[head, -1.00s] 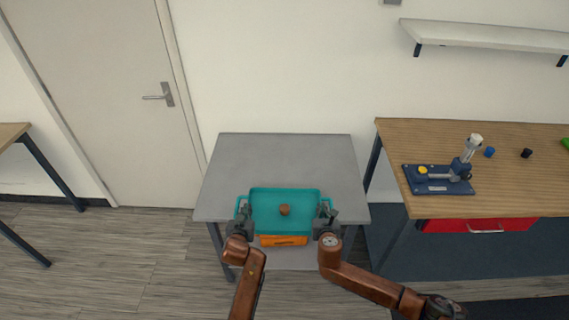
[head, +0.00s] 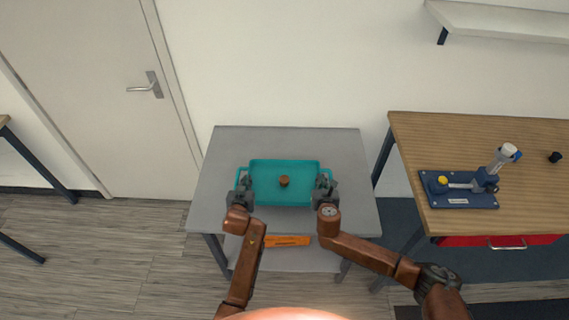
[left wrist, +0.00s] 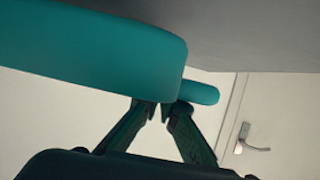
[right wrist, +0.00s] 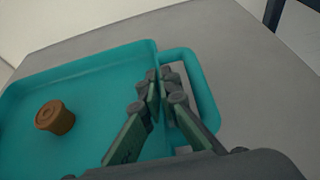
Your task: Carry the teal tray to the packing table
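The teal tray (head: 262,198) is level over the grey table (head: 225,150), with a small brown round object (head: 284,181) in it. I cannot tell whether it touches the tabletop. My left gripper (head: 244,184) is at its left handle; in the left wrist view the fingertips (left wrist: 163,104) close together at the tray's teal edge. My right gripper (head: 324,186) is at the right handle. In the right wrist view, the fingers (right wrist: 160,78) pinch the tray's end wall, one inside the tray, one in the handle loop (right wrist: 208,100). No label shows which table is the packing table.
A wooden workbench (head: 450,135) stands to the right, with a blue fixture (head: 458,198) and a red drawer (head: 465,241). An orange object (head: 287,241) lies on the grey table's lower shelf. The table's back is clear. A closed door (head: 90,60) is at left.

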